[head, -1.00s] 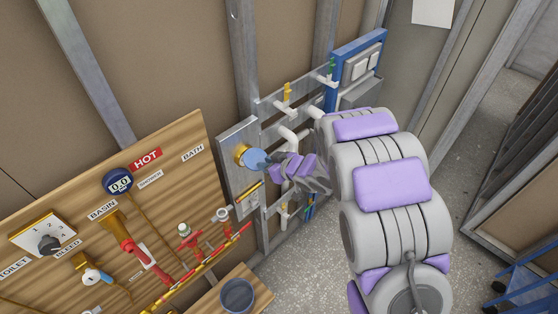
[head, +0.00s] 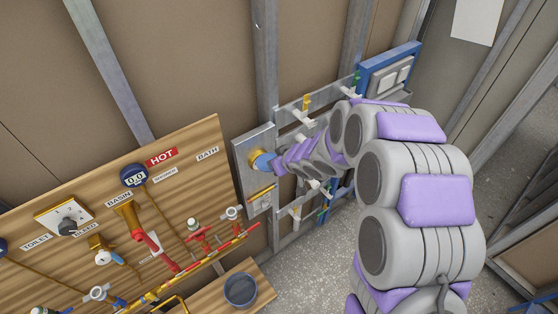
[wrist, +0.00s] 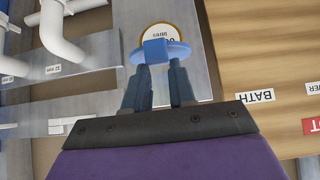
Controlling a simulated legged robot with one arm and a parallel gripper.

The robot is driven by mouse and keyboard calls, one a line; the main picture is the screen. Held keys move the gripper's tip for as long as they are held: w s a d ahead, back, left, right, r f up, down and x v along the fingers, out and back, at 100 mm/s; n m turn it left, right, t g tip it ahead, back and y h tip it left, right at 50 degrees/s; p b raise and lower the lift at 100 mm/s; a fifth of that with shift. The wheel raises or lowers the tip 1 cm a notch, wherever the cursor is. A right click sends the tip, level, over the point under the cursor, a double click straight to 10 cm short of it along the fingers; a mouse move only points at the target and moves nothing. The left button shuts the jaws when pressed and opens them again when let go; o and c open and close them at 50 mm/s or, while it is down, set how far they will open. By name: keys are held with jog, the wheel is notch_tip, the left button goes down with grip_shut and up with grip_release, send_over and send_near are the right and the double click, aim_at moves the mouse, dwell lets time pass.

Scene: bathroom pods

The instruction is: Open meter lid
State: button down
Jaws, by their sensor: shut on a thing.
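The meter is a round brass-rimmed dial (head: 255,155) on a grey metal plate left of my arm. Its blue lid (head: 265,163) is at my gripper's tip in the head view. In the wrist view, the blue lid (wrist: 174,52) stands tilted off the dial, and part of the white face (wrist: 158,32) with "litres" and digits shows beyond it. My gripper (wrist: 157,68) is shut on the lid's raised tab, with one finger on each side. In the head view, my gripper (head: 277,168) is small and partly blends with the lid.
A wooden board (head: 100,180) with labelled valves, pipes and a HOT label stands left of the plate. White pipes (wrist: 60,35) and a metal frame lie close beside the meter. A dark cup (head: 240,290) stands on a wooden ledge below. Grey floor is open at lower right.

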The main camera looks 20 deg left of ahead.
jog(key=shift+f, duration=0.15)
jog(key=c, duration=1.3)
grip_release()
jog(key=o, duration=0.4)
jog(key=shift+w+a+f, duration=0.15)
jog(key=shift+w+a, duration=0.1)
jog(key=shift+s, duration=0.15)
jog(key=shift+d, duration=0.1)
jog(key=shift+s+d+r, duration=0.15)
jog(key=shift+d+r, duration=0.25)
jog(key=shift+r, duration=0.15)
jog(key=v, duration=1.6)
jog(key=shift+s+a, duration=0.1)
jog(key=shift+a, duration=0.1)
